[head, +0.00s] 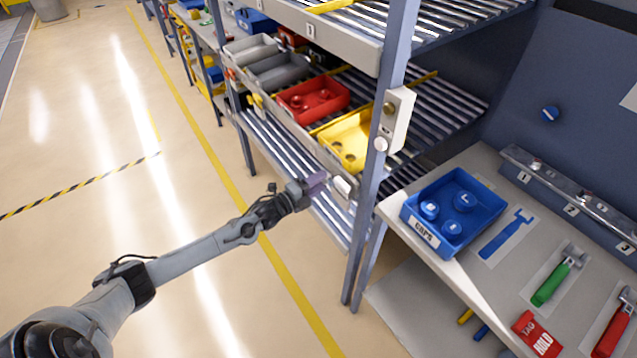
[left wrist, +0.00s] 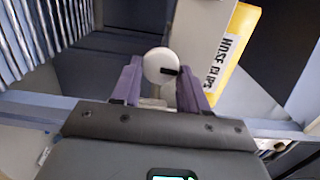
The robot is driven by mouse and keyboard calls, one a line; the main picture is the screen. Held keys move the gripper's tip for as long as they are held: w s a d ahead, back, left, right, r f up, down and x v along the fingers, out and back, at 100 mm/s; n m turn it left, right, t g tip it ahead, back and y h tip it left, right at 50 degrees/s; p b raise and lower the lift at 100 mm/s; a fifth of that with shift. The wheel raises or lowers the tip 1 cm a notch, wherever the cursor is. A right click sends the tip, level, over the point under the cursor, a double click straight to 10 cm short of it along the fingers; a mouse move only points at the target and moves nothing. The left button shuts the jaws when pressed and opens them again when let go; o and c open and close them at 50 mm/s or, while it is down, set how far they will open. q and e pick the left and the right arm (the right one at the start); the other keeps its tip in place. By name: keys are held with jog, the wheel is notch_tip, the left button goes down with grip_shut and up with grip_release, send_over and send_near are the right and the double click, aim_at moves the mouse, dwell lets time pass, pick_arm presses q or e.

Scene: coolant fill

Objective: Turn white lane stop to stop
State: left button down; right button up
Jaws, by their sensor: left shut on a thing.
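The white lane stop (left wrist: 160,66) is a round white knob with a short black mark, which points right in the left wrist view. My left gripper (left wrist: 157,82) has its purple fingers on either side of the knob and is shut on it. In the head view my left gripper (head: 318,182) is at the front edge of the flow rack, below the yellow bin (head: 347,138). The knob is hidden by the fingers there, and a white piece (head: 344,187) shows just right of them. My right gripper is not in view.
A yellow bin marked HOSE CLIPS (left wrist: 236,62) is close to the fingers. A red bin (head: 312,99) and grey bins stand on the rack. The rack post (head: 377,165) carries a white switch box (head: 397,120). The bench at right holds a blue caps bin (head: 450,212).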

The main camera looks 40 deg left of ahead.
pick_arm(q)
jog(key=c, duration=0.6)
grip_release()
jog(key=shift+s, duration=0.1)
jog(key=s+a+p, duration=0.1)
jog(key=s+p, duration=0.1)
jog(key=s, duration=0.8)
jog(key=shift+s+a, duration=0.3)
